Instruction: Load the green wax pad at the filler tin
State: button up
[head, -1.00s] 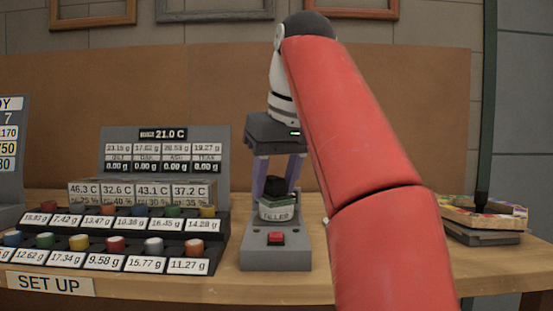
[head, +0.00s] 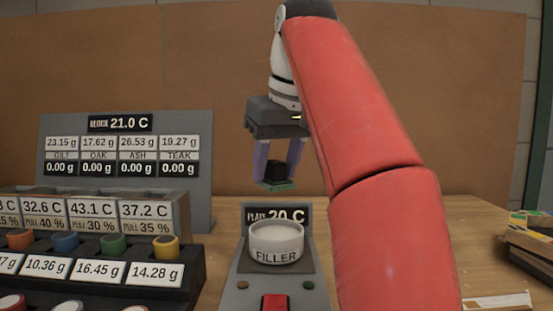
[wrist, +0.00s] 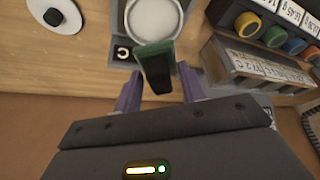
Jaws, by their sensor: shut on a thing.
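The green wax pad (head: 277,185) is a small pad with a black grip block on top. My gripper (head: 277,172) is shut on it by the block, between two purple fingers. The pad also shows in the wrist view (wrist: 155,48), between the fingers (wrist: 160,88). The filler tin (head: 276,256), white and labelled FILLER, stands open on a grey plate whose display reads 20 C. Pale filler shows inside it. The tin also shows in the wrist view (wrist: 131,22). In the head view the pad is above the tin, with a clear gap.
A red button (head: 274,302) is in front of the tin. On the left stand a grey display board (head: 60,150) and stepped racks of coloured caps with weight labels. A stained tray (head: 530,235) is at the right edge. A white disc with a black knob (wrist: 53,17) lies on the bench.

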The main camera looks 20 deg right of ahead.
aim_at(281, 180)
jog(key=shift+s, duration=0.2)
jog(key=shift+s+f, duration=0.15)
jog(key=shift+f, duration=0.05)
notch_tip(281, 180, down, 4)
jog(key=b, duration=0.4)
jog(key=shift+f, duration=0.2)
jog(key=shift+p, duration=0.3)
dwell(0.4)
jog(key=shift+f+b, duration=1.1)
jog(key=shift+f, duration=0.65)
dwell(0.8)
